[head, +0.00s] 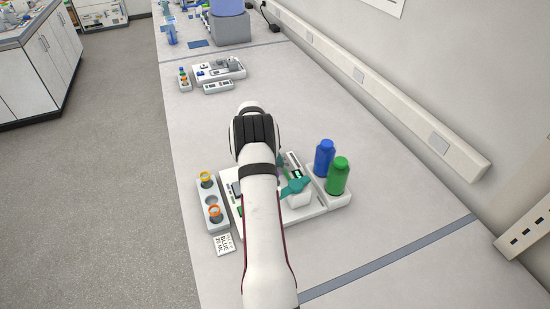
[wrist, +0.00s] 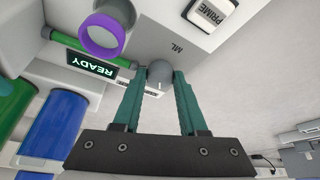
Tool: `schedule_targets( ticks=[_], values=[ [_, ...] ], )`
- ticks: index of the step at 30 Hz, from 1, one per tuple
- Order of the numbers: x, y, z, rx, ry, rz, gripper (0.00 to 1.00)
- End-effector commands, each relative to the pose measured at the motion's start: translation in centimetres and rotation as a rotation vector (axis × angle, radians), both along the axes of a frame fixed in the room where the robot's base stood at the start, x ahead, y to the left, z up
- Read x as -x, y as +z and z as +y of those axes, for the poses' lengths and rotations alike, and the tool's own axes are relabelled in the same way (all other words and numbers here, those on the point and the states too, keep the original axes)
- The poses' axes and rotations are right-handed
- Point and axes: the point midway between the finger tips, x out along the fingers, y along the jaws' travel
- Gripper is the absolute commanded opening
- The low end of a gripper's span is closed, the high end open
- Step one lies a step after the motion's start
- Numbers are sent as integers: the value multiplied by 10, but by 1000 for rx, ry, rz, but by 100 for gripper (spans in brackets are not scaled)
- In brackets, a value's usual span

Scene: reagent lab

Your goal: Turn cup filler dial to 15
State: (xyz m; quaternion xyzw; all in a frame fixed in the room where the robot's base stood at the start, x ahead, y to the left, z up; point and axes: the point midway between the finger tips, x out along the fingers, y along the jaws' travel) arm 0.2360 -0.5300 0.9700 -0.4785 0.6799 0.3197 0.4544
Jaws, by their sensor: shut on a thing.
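The cup filler (head: 320,207) is a white machine on the bench, largely hidden by my arm in the head view. In the wrist view its dial (wrist: 160,72) is a small grey knob on the panel, beside an "ML" marking. The two teal fingers of my gripper (wrist: 158,76) are shut on the dial, one on each side. A pale mark shows on the knob, but I cannot read its setting. The lit display (wrist: 92,65) reads READY.
A blue bottle (head: 324,158) and a green bottle (head: 338,176) stand at the filler's right. The bench in front is clear.

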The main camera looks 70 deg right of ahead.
Motion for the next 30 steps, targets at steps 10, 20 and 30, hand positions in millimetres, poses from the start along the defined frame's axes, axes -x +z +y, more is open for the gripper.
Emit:
schedule_targets(
  ticks=[10,20,30],
  values=[
    [-1,1,-1,1,-134,0,0],
    [-1,1,-1,2,-161,0,0],
    [-1,1,-1,1,-159,0,63]
  ],
)
